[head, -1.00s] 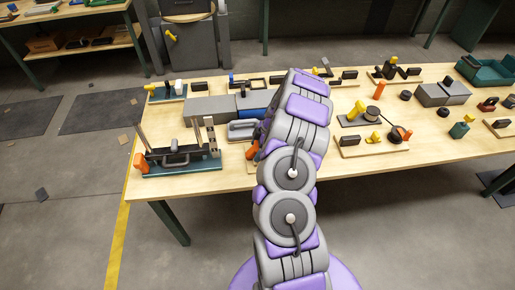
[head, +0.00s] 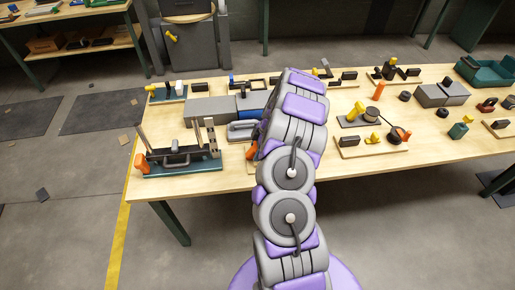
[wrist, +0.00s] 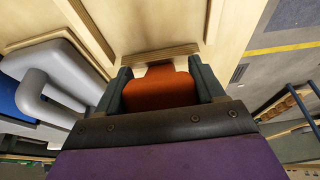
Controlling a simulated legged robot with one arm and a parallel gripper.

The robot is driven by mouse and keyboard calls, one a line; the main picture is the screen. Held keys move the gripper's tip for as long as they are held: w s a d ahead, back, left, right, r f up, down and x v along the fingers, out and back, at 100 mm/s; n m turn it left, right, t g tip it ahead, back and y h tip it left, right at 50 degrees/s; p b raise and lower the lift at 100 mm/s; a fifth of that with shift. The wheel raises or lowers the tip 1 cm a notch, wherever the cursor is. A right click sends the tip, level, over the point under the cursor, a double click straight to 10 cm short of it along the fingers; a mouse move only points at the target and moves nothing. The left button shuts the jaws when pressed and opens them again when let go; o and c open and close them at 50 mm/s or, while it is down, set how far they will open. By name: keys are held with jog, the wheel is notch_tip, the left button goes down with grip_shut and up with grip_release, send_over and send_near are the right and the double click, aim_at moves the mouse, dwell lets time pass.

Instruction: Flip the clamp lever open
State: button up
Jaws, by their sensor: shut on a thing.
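An orange lever grip (wrist: 160,92) lies between the two dark fingers of my gripper (wrist: 159,76) in the wrist view, and the fingers are shut on it. In the head view the orange lever grip (head: 252,151) shows at the left edge of my arm, near the table's front part. My arm hides the gripper there and most of what the lever is fixed to. A pale wooden base piece (wrist: 160,52) shows just beyond the grip in the wrist view.
A grey bent handle (wrist: 40,85) stands close to the left of my gripper. A green-based fixture (head: 178,166) with an orange knob and upright posts is on the table's left. Grey blocks (head: 210,107) stand behind. Wooden boards with small parts fill the right side.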

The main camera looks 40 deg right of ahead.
jog(key=h+p, duration=0.1)
jog(key=p, duration=0.1)
jog(key=r+g+h+p, duration=0.1)
jog(key=shift+w+a+r+p, duration=0.15)
jog(key=shift+w+a+p, duration=0.2)
jog(key=shift+a, duration=0.05)
jog(key=shift+w+a+r+g+h+p, duration=0.15)
jog(key=shift+w+a+g+h+p, duration=0.2)
jog(key=shift+h+p, duration=0.45)
jog(key=shift+w+a+g+h+p, duration=0.2)
jog(key=shift+a+g+h+p, duration=0.25)
jog(key=shift+g+h+p, duration=0.45)
jog(key=o, duration=1.4)
jog(key=shift+f, duration=0.2)
jog(key=shift+r, duration=0.1)
jog(key=v, duration=0.5)
jog(key=p+v, duration=0.1)
jog(key=v, duration=0.5)
jog(key=p+v, duration=0.1)
jog(key=v, duration=0.5)
jog(key=shift+a, duration=0.35)
